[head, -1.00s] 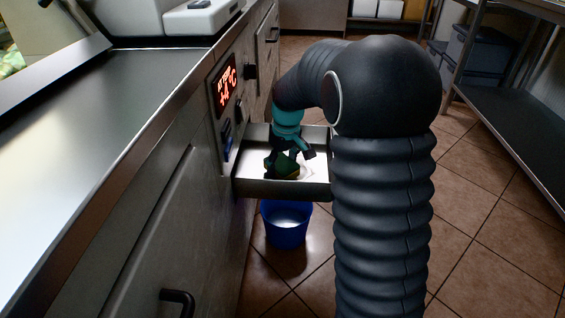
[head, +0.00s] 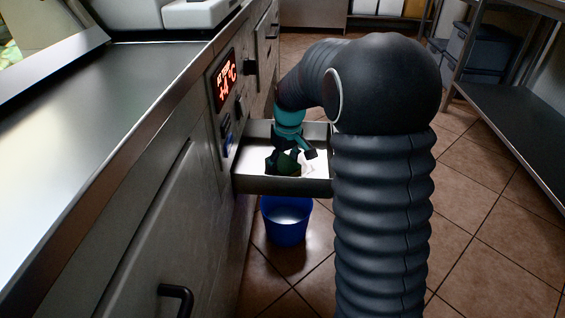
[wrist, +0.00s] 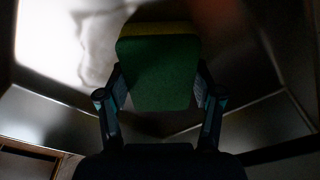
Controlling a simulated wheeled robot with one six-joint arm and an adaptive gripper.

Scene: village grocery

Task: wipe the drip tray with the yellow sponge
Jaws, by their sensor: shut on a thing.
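My gripper (head: 290,158) is down inside the drip tray (head: 283,187), a pulled-out metal tray on the counter's front. In the wrist view my gripper (wrist: 160,105) is shut on the sponge (wrist: 158,75), which shows a green face and a yellow strip at its far edge. In the head view the sponge (head: 287,163) is dark and mostly hidden by the fingers. The tray floor (wrist: 60,40) is bright, with a greyish wet-looking patch left of the sponge. I cannot tell whether the sponge touches the floor.
A blue bucket (head: 286,222) stands on the tiles below the tray. The counter (head: 110,100) with a red display (head: 225,82) runs along the left. A metal shelf (head: 510,120) stands at the right. Tiled floor between is free.

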